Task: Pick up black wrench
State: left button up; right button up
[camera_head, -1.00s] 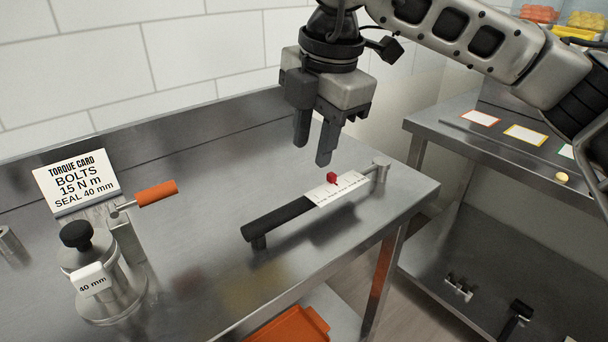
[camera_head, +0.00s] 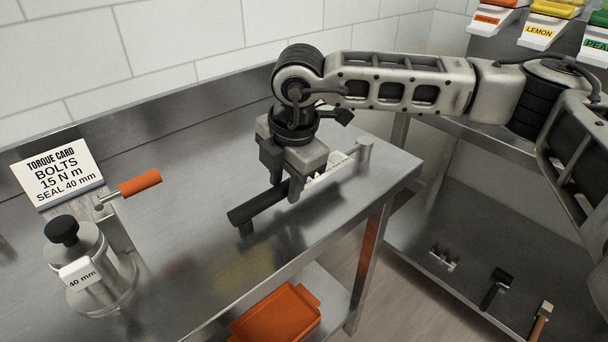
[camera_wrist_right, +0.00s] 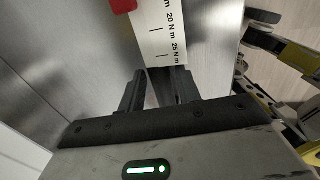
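The black wrench (camera_head: 258,208) lies on the steel table with its black handle toward the front left. Its white scale (camera_head: 331,169) and steel head (camera_head: 365,148) lie toward the back right. My right gripper (camera_head: 284,190) is down at the handle, near the scale end, pointing downward. In the right wrist view its two fingers (camera_wrist_right: 160,91) stand apart, with the scale (camera_wrist_right: 165,40) and its red marker (camera_wrist_right: 123,5) just ahead of them. The handle between the fingers is mostly hidden. My left gripper is out of view.
A torque card (camera_head: 58,173), a steel pot (camera_head: 88,270) tagged 40 mm and an orange-handled lever (camera_head: 139,183) stand at the left. An orange bin (camera_head: 275,318) sits below the table. A lower shelf at the right holds several small tools.

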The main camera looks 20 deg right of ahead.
jog(key=shift+w+a+f, duration=0.1)
jog(key=shift+w+f, duration=0.05)
jog(key=shift+f, duration=0.45)
jog(key=shift+w+f, duration=0.1)
jog(key=shift+f, duration=0.5)
grip_shut()
jog(key=shift+r, duration=0.1)
jog(key=shift+r, duration=0.1)
